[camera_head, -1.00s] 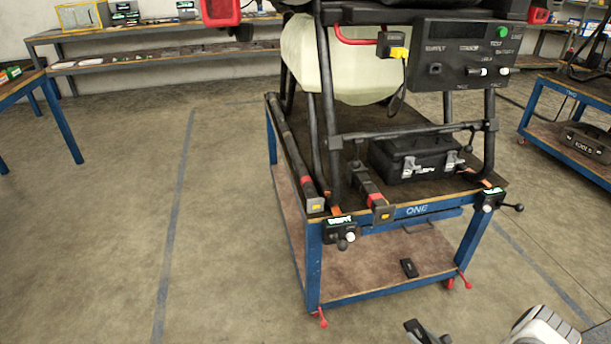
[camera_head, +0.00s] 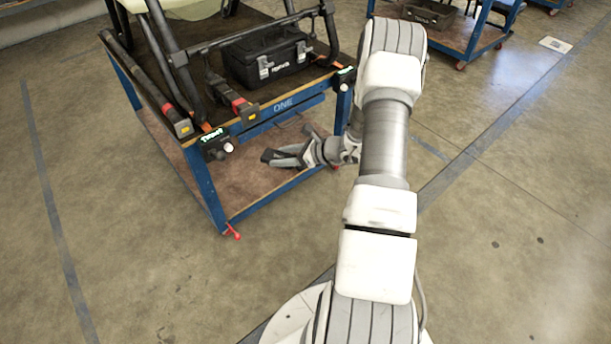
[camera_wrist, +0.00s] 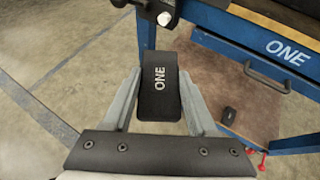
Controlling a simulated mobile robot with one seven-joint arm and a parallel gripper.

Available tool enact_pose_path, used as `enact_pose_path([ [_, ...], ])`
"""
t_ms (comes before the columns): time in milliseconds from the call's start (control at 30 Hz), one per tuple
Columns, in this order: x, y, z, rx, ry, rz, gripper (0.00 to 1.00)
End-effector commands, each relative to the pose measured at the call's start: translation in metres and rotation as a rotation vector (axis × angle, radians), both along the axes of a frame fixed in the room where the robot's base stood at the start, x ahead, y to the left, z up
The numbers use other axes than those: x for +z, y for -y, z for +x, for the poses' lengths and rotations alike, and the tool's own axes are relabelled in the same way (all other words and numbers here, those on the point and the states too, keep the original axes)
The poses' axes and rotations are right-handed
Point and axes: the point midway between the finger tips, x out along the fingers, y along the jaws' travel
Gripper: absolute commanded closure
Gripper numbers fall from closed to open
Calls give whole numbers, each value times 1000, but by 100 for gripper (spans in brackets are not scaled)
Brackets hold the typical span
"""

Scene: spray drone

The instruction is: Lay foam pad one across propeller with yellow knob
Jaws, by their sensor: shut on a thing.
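Foam pad one is a black slab marked ONE (camera_wrist: 159,88), held between the fingers of my gripper (camera_wrist: 158,78) in the wrist view. In the head view my gripper (camera_head: 279,160) is shut on the pad (camera_head: 268,155), in front of the blue cart's front edge and below its top. I cannot make out a propeller with a yellow knob. Dark bars with red bands and yellow end marks (camera_head: 183,127) (camera_head: 249,115) lie on the cart top; I cannot tell whether they are propellers.
The blue cart marked ONE (camera_head: 300,101) carries a black case (camera_head: 268,60) and a dark tubular frame. A small dark object (camera_wrist: 231,115) lies on its lower shelf. Another blue cart (camera_head: 462,45) stands behind at the right. The floor left of the cart is clear.

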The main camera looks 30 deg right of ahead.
Motion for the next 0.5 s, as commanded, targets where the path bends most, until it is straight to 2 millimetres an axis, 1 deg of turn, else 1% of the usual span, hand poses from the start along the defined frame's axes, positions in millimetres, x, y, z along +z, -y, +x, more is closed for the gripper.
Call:
enact_pose_path([
  [33,22,-15,2,34,5,-5,92],
  [100,48,-35,1,75,5,-5,92],
  [167,70,-53,-2,111,3,-4,92],
  [200,85,-65,-5,134,4,-6,92],
  [267,105,-83,-10,167,3,-4,92],
  [367,145,-114,-23,227,1,-4,92],
  [400,162,-125,-29,248,0,-5,92],
  [500,182,-140,-39,278,-4,-2,92],
])
